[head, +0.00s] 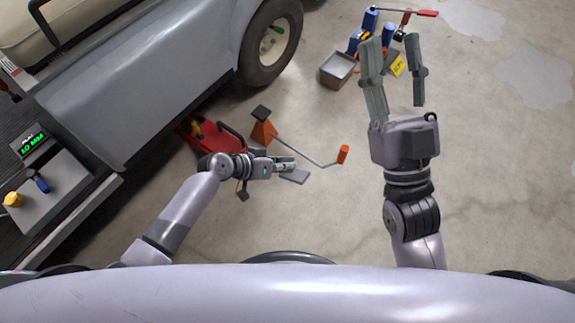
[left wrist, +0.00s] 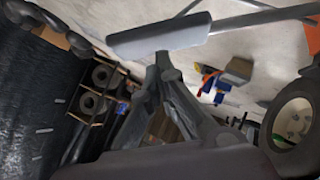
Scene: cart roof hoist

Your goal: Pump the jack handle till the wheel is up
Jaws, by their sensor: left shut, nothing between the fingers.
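My left gripper (head: 291,165) is low over the floor beside the jack, shut and empty. In the left wrist view its fingertips (left wrist: 163,62) are close under a grey grip (left wrist: 160,36) on a silver rod; I cannot tell whether they touch. The same grey grip (head: 296,176) shows by the fingertips in the head view. The red jack (head: 190,137) is at the cart's side, partly hidden by my left arm. The cart wheel (head: 270,42) is further back; its height above the floor is unclear. My right gripper (head: 397,82) is open and empty, away from the jack.
An orange block with a black top (head: 263,128) and a bent rod with an orange end (head: 343,154) are near my left gripper. A grey bin (head: 338,70) and several tools lie behind my right gripper. The floor at right is clear.

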